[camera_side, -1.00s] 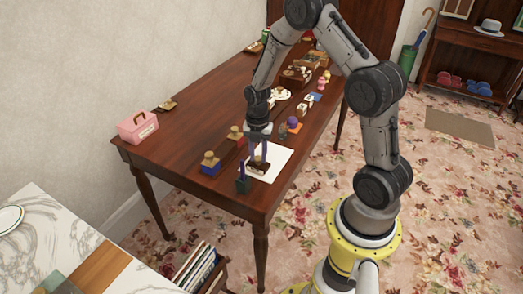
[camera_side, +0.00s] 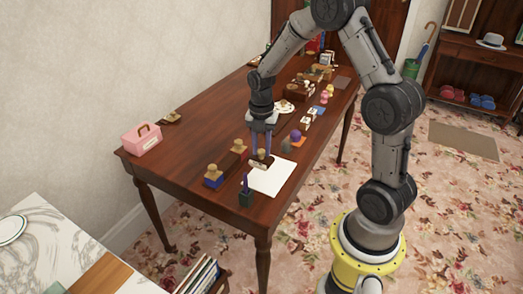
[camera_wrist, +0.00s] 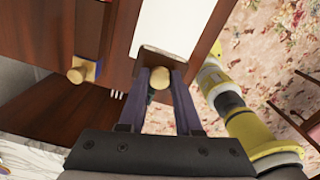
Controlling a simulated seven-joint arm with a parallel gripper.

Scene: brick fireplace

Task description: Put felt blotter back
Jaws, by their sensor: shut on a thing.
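My gripper (camera_side: 261,152) is shut on the pale round knob of the felt blotter (camera_side: 261,162), a small dark-based block. The blotter is at the far left edge of a white paper sheet (camera_side: 273,178); I cannot tell how far above the table it is. In the wrist view, the fingers of my gripper (camera_wrist: 160,84) close on either side of the knob, and the blotter's brown base (camera_wrist: 160,54) lies beyond, tilted in the picture, with white paper (camera_wrist: 165,25) past it.
A blue-based knobbed block (camera_side: 213,176) and a similar brown one (camera_side: 238,147) stand left of the paper. A dark pen holder (camera_side: 246,198) stands near the front. A pink box (camera_side: 141,140) is at the left edge.

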